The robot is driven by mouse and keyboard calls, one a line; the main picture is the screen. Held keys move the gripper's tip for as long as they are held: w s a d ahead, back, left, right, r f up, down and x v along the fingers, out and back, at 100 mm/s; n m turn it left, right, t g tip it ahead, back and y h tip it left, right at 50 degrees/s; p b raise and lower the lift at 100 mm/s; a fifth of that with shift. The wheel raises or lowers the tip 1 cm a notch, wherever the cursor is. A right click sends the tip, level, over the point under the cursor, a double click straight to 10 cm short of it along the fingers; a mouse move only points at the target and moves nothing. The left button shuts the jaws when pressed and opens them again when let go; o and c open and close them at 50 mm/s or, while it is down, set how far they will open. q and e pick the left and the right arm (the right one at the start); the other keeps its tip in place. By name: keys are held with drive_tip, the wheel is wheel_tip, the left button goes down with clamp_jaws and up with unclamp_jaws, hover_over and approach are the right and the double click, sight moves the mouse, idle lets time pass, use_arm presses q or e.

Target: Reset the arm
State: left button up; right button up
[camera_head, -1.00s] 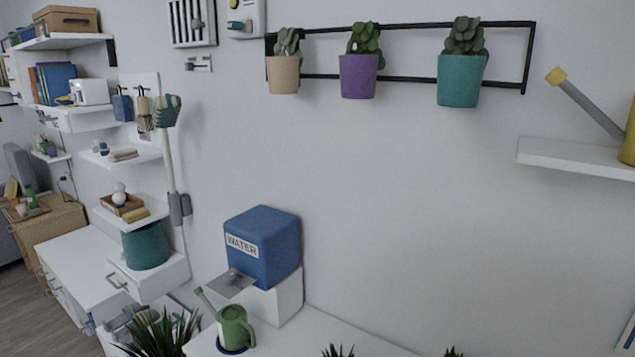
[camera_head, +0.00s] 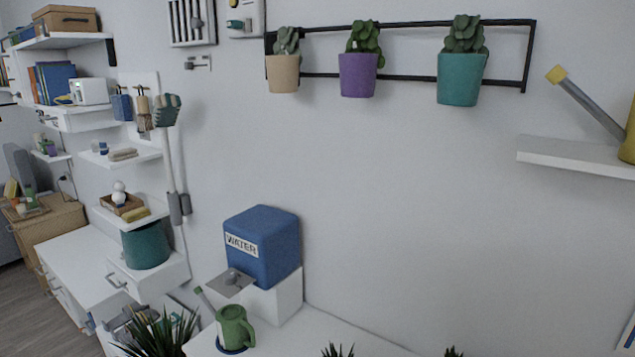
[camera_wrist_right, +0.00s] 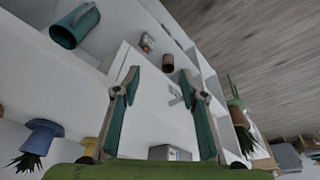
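My right gripper (camera_wrist_right: 160,78) shows in the right wrist view with its two teal-padded fingers spread apart. Nothing is between the fingers, and white furniture shows beyond them. My left gripper is in neither current view. The head view shows neither gripper. The task names no object.
The head view shows a blue water box (camera_head: 262,246) above a green watering can (camera_head: 235,327), and wall pots including a purple one (camera_head: 358,75). A shelf (camera_head: 575,157) is at right.

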drive_tip(key=s+f+g, duration=0.1)
drive_tip(key=s+f, duration=0.1)
drive_tip(key=f, duration=0.9)
drive_tip(key=s+f, duration=0.2)
drive_tip(key=f, duration=1)
drive_tip(key=s+d+f+g+b, duration=0.1)
drive_tip(key=s+d+f, duration=0.2)
drive_tip(key=s+f, duration=1.1)
drive_tip(key=shift+s, duration=1.15)
drive_tip(key=shift+d, duration=0.1)
